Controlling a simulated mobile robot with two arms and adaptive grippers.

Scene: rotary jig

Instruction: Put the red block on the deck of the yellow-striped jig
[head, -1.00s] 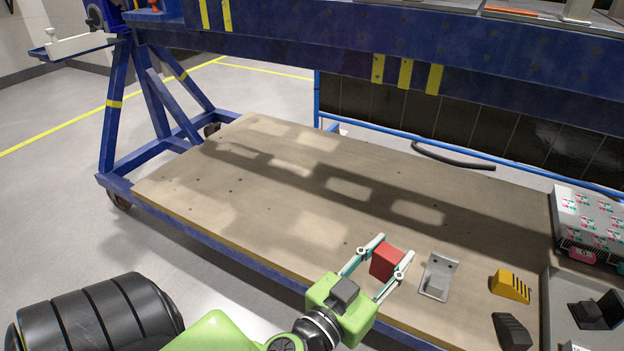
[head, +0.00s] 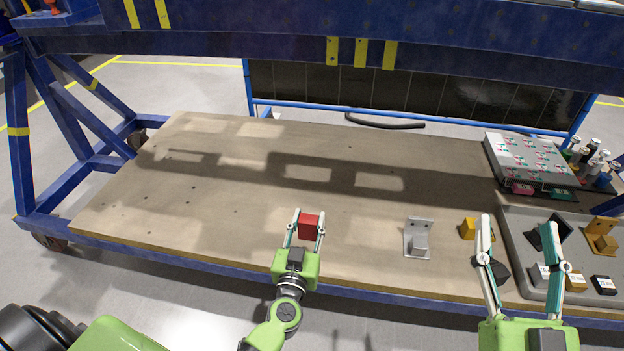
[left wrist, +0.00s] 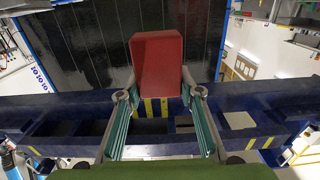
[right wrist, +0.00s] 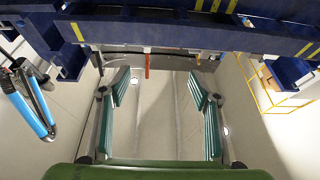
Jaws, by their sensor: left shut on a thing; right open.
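The red block (head: 309,228) is between the fingers of my left gripper (head: 308,222), which is shut on it. In the left wrist view the block (left wrist: 157,65) stands up at the fingertips. The block appears over the wooden board (head: 235,215); its height above it is hard to tell. The jig's blue beam (head: 290,48) with yellow stripes (head: 360,52) crosses the top of the head view. The beam's upper side is mostly out of view. My right gripper (head: 522,232) is open and empty at the lower right; its spread fingers also show in the right wrist view (right wrist: 160,88).
A grey bracket (head: 418,240) and a yellow block (head: 468,229) lie right of the red block. A grey tray (head: 515,222) with small parts and a white patterned box (head: 530,160) stand further right. The board's left and middle are clear. A blue leg (head: 18,140) stands at left.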

